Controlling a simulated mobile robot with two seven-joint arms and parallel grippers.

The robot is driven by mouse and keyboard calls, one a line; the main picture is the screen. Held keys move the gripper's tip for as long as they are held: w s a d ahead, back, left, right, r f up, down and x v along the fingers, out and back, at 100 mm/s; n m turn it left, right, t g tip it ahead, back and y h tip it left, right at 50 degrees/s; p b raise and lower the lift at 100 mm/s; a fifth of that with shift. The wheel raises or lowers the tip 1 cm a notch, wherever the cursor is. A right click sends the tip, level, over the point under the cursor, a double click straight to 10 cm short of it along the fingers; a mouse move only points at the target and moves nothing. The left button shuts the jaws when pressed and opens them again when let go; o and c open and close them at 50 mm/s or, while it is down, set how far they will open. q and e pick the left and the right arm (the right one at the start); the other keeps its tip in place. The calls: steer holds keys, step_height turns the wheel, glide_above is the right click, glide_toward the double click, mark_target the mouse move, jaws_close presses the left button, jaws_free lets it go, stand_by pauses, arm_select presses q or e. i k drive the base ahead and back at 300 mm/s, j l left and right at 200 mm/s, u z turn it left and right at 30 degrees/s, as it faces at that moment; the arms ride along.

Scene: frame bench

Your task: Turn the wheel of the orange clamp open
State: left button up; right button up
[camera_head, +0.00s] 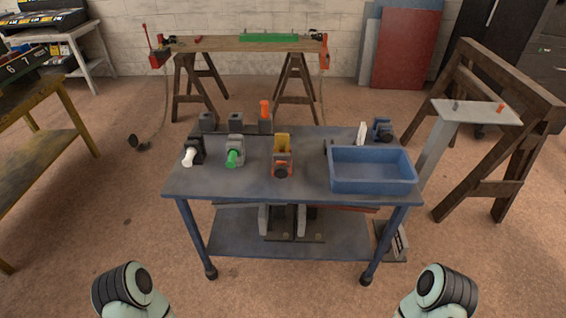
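The orange clamp (290,163) stands near the middle of the blue table (320,192). Its dark round wheel (281,172) faces the front edge. A yellow piece (283,142) stands upright at the back of the clamp; I cannot tell whether the jaws grip it. Neither of my grippers shows. Only parts of my arms are visible at the bottom left and bottom right corners, well short of the table.
Left of the orange clamp stand a grey clamp with a green part (235,154) and a black one with a white part (191,155). A blue bin (371,186) is on the right. The front strip of table is clear.

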mark_target(281, 172)
steer(key=j+z, duration=0.15)
steer(key=z, duration=0.3)
steer(key=i+j+z, duration=0.1)
steer(key=z, duration=0.35)
steer(key=j+z, duration=0.25)
steer(key=j, duration=0.3)
steer(key=j+z, duration=0.25)
steer(key=j, duration=0.35)
steer(key=j+z, duration=0.1)
steer(key=j, duration=0.45)
steer(key=k+j, duration=0.15)
steer(key=j, duration=0.35)
steer(key=z, duration=0.05)
